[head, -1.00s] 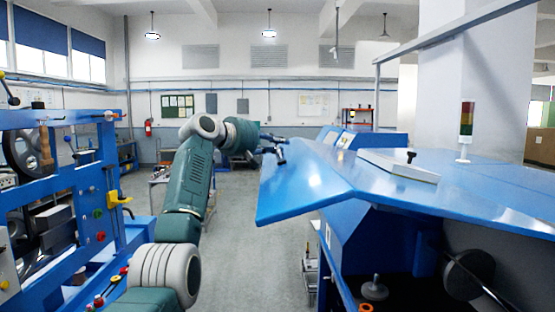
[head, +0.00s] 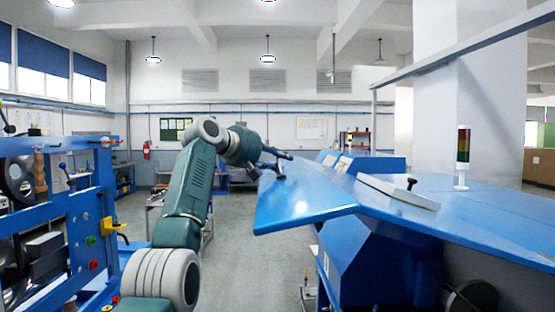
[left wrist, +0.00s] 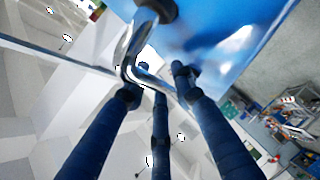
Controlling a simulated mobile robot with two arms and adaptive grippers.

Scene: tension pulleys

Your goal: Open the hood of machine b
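The hood of the machine on the right is a glossy blue panel (head: 305,203), its near-left flap hinged along a fold and tilted slightly down toward the aisle. A curved chrome handle (left wrist: 128,50) joins the hood's blue surface, which shows in the left wrist view (left wrist: 235,35). My left gripper (head: 274,164) is at the flap's far-left edge. In the left wrist view its dark blue fingers (left wrist: 155,85) lie around the handle, on both sides of it; their exact contact is partly hidden. My right gripper is out of view.
A white bar with a black knob (head: 411,184) and a signal light (head: 463,157) stand on the machine's top. A blue frame machine (head: 60,205) stands at the left.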

